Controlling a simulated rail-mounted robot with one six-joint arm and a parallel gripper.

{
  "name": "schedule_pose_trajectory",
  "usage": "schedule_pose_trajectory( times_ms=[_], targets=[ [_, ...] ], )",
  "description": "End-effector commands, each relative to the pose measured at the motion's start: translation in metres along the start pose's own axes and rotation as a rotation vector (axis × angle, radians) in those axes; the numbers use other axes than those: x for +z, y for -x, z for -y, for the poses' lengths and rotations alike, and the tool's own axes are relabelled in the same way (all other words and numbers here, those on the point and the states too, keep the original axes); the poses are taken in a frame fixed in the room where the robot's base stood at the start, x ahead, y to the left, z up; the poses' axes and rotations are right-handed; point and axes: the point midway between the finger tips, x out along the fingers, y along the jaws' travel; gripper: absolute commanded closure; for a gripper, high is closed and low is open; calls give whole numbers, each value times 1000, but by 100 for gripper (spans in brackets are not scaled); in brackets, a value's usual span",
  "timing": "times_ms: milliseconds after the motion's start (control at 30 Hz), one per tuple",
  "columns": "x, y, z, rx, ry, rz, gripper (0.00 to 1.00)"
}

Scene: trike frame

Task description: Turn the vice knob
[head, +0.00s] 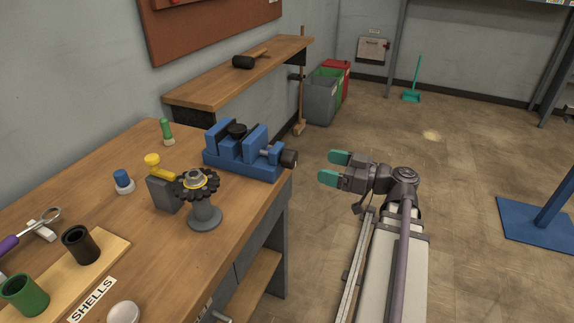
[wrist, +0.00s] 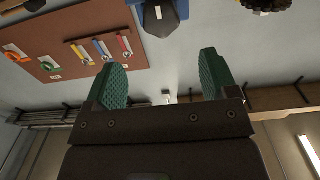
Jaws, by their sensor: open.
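The blue vice (head: 243,160) stands on the wooden workbench near its right edge. Its black knob (head: 289,158) sticks out past that edge on the vice's right side. My gripper (head: 334,167), with green fingers, is open and empty. It is to the right of the knob, apart from it, with its fingers pointing left toward it. In the wrist view, both green fingers (wrist: 164,80) are spread with nothing between them. A blue and dark part, likely the vice (wrist: 160,14), is cut off at the top edge there.
A stand with a dark gear (head: 203,185) is on the bench in front of the vice. Cups, including a black one (head: 81,245), stand at lower left. A mallet (head: 245,62) lies on a farther bench. The floor right of my arm is clear up to a blue base (head: 530,220).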

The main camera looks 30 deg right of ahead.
Motion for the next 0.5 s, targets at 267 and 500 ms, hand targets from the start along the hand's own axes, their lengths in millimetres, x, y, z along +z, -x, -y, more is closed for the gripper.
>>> schedule_pose_trajectory(
  times_ms=[267,500],
  targets=[
    [1,-44,1,-4,-4,1,21],
    [1,-95,0,-2,-5,1,21]
  ],
)
